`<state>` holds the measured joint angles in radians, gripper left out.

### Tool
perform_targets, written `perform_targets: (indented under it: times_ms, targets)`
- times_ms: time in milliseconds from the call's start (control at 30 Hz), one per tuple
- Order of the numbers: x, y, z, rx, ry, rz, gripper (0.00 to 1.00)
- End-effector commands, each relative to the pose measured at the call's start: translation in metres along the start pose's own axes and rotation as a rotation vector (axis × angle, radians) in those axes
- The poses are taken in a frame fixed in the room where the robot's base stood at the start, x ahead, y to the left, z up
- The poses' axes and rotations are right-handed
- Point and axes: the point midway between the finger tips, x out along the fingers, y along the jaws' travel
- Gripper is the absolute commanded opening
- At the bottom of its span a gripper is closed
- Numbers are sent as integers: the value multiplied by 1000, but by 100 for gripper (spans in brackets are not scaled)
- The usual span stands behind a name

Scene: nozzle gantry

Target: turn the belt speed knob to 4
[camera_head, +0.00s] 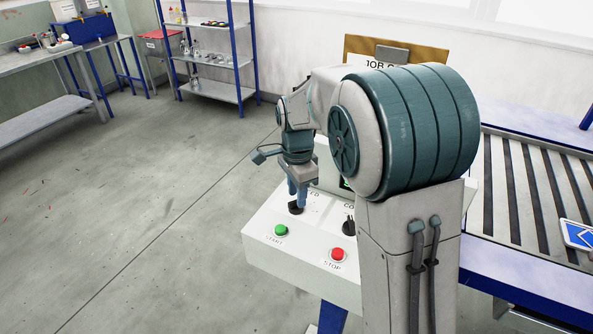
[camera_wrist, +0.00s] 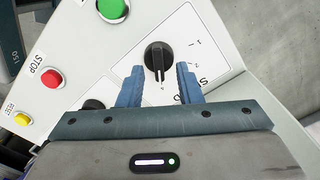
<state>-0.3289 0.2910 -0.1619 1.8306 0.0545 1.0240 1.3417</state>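The black knob (camera_wrist: 157,56) sits on a white dial plate in the wrist view, with numerals such as 1 and 2 to its right. Which number its pointer marks is too small to tell for sure. My gripper (camera_wrist: 160,71) has its two blue fingers apart, one on each side of the knob's lower part in the picture. No contact shows. In the head view my gripper (camera_head: 297,190) points down right above the knob (camera_head: 295,208) and partly hides its label.
The sloped white panel also carries a green START button (camera_head: 280,230), a red STOP button (camera_head: 337,254) and a second black knob (camera_head: 348,227). A yellow button (camera_wrist: 22,118) shows in the wrist view. A roller conveyor (camera_head: 530,190) lies right.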

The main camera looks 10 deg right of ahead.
Motion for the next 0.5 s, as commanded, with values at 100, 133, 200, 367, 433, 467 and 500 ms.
perform_targets:
  times_ms: [100,133,200,367,433,467,500]
  targets:
    - [-23,-1,0,0,1,-7,32]
    - [-30,-1,0,0,1,-8,32]
    - [-46,-1,0,0,1,-7,32]
    - [-83,-1,0,0,2,-6,32]
    - [-96,-1,0,0,2,-6,32]
    - [-101,-1,0,0,2,-6,32]
    - [-107,-1,0,0,2,-6,32]
